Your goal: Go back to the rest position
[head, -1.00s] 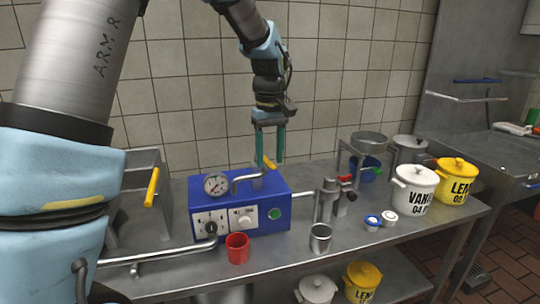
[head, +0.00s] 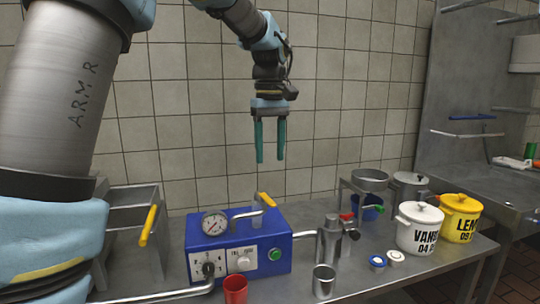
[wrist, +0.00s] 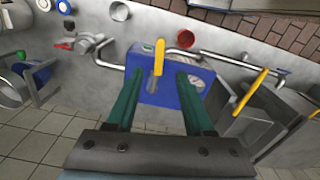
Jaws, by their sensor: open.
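My gripper (head: 270,158) is open and empty, with two green fingers pointing down. It hangs in the air above the blue machine (head: 270,255), in front of the tiled wall. In the wrist view my gripper (wrist: 160,100) also shows open, with the blue machine (wrist: 148,95) beyond its fingers and the yellow-handled lever (wrist: 158,58) seen between them. In the head view the yellow lever (head: 266,199) on top of the machine is clear of the fingers.
A red cup (head: 235,289) and a metal cup (head: 323,283) stand in front of the machine. A white pot (head: 416,230) and a yellow pot (head: 460,218) stand at the right. A metal box with a yellow handle (head: 148,225) is at the left. The air around my gripper is free.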

